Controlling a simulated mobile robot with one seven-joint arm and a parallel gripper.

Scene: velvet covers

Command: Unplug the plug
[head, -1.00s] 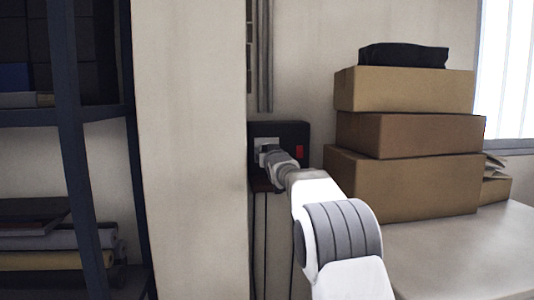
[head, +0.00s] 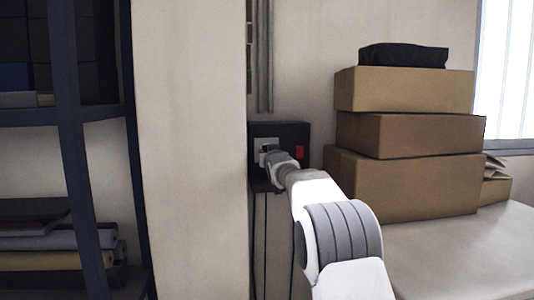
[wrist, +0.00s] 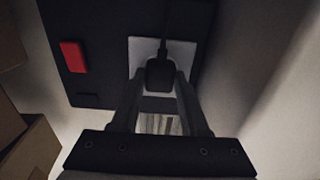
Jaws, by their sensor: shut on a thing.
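The black plug (wrist: 160,74) shows in the wrist view, against the light socket plate (wrist: 143,50) with its cord running up the picture. The plate sits on a dark wall panel (wrist: 95,20) with a red switch (wrist: 73,56). My gripper (wrist: 161,84) is shut on the plug, one finger on each side. The plug appears to be at the plate; whether its pins are in is hidden. In the head view the dark panel (head: 293,131) is on the wall, and my gripper (head: 266,152) reaches the socket plate (head: 268,143). My arm hides the plug there.
Stacked cardboard boxes (head: 405,137) stand on a pale table (head: 470,250) right of the panel. A wall pillar (head: 190,150) is close on the left, with a dark shelf (head: 70,120) beyond it. Cables (head: 254,240) hang below the panel.

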